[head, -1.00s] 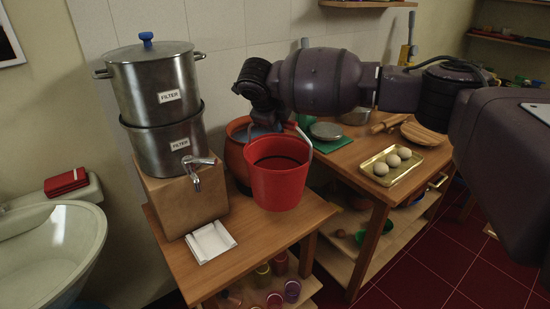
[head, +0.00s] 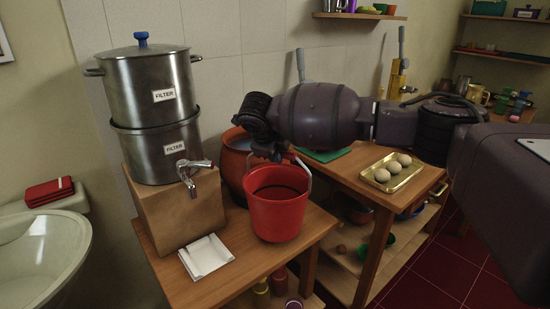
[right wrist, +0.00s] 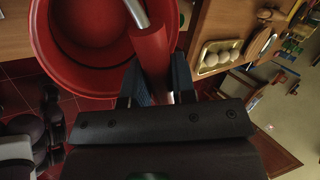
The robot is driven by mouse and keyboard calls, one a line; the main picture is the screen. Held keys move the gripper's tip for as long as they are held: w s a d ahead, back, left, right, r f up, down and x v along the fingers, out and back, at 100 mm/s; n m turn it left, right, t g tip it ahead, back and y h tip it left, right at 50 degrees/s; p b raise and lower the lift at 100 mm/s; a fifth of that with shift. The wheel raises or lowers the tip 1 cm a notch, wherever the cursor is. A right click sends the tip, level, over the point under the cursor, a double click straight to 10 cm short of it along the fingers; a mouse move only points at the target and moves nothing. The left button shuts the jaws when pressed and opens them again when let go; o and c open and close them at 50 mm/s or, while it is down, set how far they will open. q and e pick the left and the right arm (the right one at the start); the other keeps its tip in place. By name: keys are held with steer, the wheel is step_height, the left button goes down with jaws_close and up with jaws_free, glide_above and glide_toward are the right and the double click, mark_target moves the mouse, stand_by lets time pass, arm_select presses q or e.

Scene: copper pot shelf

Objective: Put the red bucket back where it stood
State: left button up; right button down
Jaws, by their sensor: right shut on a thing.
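The red bucket (head: 277,212) hangs or stands upright over the front part of the wooden table (head: 222,285). I cannot tell whether its base touches the tabletop. My right gripper (head: 276,152) is above its rim, shut on the handle. In the right wrist view, the fingers (right wrist: 152,88) close around the handle's red grip, and the open bucket (right wrist: 92,88) shows at the upper left. A large clay pot (head: 233,160) stands just behind the bucket, partly hidden by it and my wrist. My left gripper is out of view.
A steel filter (head: 155,95) with a tap (head: 190,173) stands on a wooden block (head: 180,215) to the left. A white folded cloth (head: 206,257) lies in front of it. A gold tray (head: 396,175) with eggs or dough balls is on the right-hand counter.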

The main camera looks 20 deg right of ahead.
steer(key=shift+r, duration=0.35)
steer(key=shift+d+f, duration=0.1)
steer(key=shift+f, duration=0.15)
steer(key=shift+f, duration=0.4)
steer(key=c, duration=0.9)
jaws_free()
steer(key=shift+c, duration=0.2)
